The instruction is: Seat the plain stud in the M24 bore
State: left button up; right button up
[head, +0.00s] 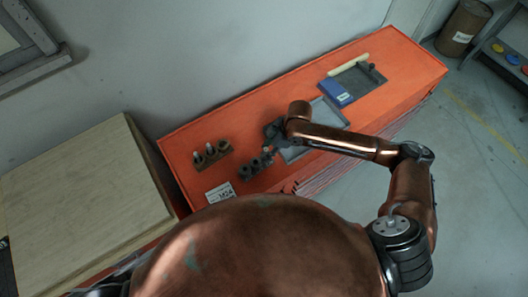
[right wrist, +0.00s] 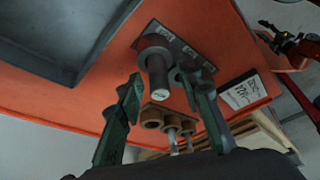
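A grey stud (right wrist: 158,72) stands out of the largest collar of the dark bore block (right wrist: 182,45) in the right wrist view. How deep it sits is not clear. My right gripper (right wrist: 163,82) is open, with its two green fingers on either side of the stud and apparent gaps to it. In the head view my right gripper (head: 272,132) is over the right end of the bore block (head: 249,170). The block's markings are too small to read. A dark-ended copper arm, seemingly my left, shows at the upper right of the wrist view; its gripper (right wrist: 268,30) is unclear.
A brown rack (head: 212,156) with two pale studs stands left of the block. An M24 card (head: 219,192) lies in front.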

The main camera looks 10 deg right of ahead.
jog(key=b+v, duration=0.1)
jog(key=v, duration=1)
jog(key=shift+a, duration=0.1)
